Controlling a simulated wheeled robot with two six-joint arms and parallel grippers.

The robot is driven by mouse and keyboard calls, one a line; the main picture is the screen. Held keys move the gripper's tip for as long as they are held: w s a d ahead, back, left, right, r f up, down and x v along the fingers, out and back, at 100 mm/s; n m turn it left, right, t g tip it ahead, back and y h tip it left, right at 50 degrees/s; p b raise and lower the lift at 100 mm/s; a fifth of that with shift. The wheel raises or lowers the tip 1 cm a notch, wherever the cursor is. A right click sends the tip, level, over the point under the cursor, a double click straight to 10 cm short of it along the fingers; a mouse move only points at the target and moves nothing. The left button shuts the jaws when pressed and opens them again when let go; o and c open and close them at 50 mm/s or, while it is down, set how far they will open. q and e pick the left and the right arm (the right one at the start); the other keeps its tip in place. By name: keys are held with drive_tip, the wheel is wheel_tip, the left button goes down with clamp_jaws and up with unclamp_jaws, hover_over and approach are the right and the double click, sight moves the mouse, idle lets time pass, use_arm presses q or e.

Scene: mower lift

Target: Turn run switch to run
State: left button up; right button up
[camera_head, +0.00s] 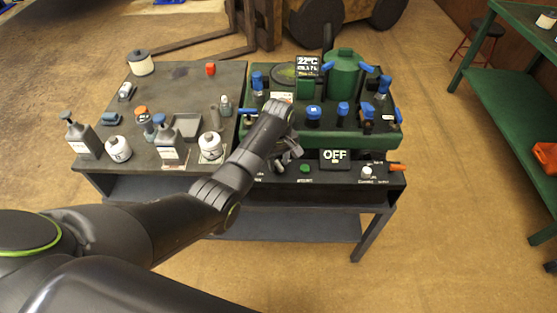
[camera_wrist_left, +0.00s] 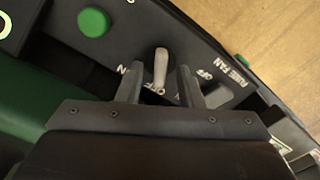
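A pale toggle switch (camera_wrist_left: 160,62) stands on the dark front panel in the left wrist view, with "OFF" lettering by its lower end. I cannot read a "run" label beside it. My left gripper (camera_wrist_left: 160,76) is open, with one finger on each side of the switch and a gap to both. In the head view, my left gripper (camera_head: 287,158) is at the panel's left part and hides the switch there. The display (camera_head: 335,155) on the panel reads "OFF". My right gripper is in neither view.
A green button (camera_head: 305,168), a white knob (camera_head: 367,172) and an orange lever (camera_head: 397,167) sit along the panel. A green tray (camera_head: 385,143) with blue-capped valves is behind it. Bottles and jars crowd the dark tabletop (camera_head: 185,85) at left.

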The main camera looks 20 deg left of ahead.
use_arm(q)
clamp_jaws()
drive_tip(key=shift+r, duration=0.1)
drive_tip(key=shift+r+m+p, duration=0.1)
drive_tip(key=shift+m+p, duration=1)
drive_tip(key=m+p, duration=0.1)
drive_tip(key=m, duration=0.1)
drive_tip(key=shift+m+p, duration=0.3)
drive_tip(key=shift+p, duration=0.05)
drive_tip(key=m+p, duration=0.1)
drive_tip(key=m, duration=0.2)
drive_tip(key=shift+w+d+m, duration=0.1)
drive_tip(key=shift+d+m, duration=0.05)
drive_tip(key=shift+m, duration=0.15)
drive_tip(key=shift+m+p, duration=0.75)
drive_tip(key=shift+m, duration=0.95)
